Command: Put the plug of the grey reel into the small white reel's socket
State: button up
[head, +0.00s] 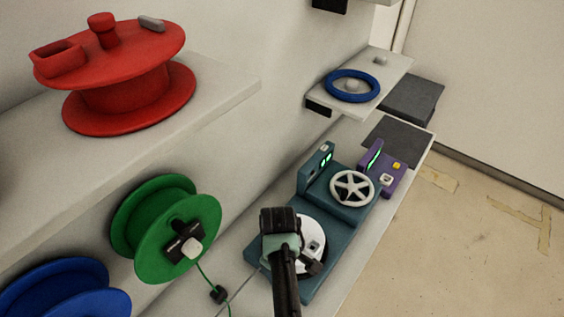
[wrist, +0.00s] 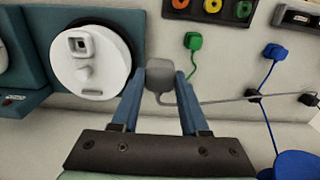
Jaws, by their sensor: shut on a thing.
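My gripper (wrist: 160,95) is shut on the grey plug (wrist: 160,75), its blue fingers on both sides of it. A grey cord (wrist: 225,100) runs from the plug to the right. The small white reel (wrist: 92,72) is left of the plug in the wrist view, apart from it. Its square socket (wrist: 80,43) faces the camera, above a round knob. In the head view the white reel (head: 311,230) sits on a teal base, partly hidden by my arm, with its socket (head: 314,245) showing. The grey reel itself cannot be made out.
A green reel (head: 145,240), a red reel (head: 140,95) and a blue reel (head: 65,290) are at the left. Green (wrist: 193,42) and blue (wrist: 275,52) plugs hang on cords right of my gripper. A white handwheel (head: 352,188) and purple box (head: 382,170) stand beyond the white reel.

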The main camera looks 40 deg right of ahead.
dwell(0.3)
jog(key=w+d+b, duration=0.2)
jog(key=d+b, duration=0.8)
jog(key=b, duration=0.3)
jog(key=w+d+b, duration=0.3)
jog(key=d+b, duration=0.8)
jog(key=b, duration=0.2)
jog(key=shift+w+d, duration=0.15)
jog(key=shift+w, duration=0.1)
jog(key=shift+a+r+p, duration=0.1)
jog(key=shift+a+p, duration=0.15)
jog(key=shift+p, duration=0.4)
jog(key=shift+a, duration=0.15)
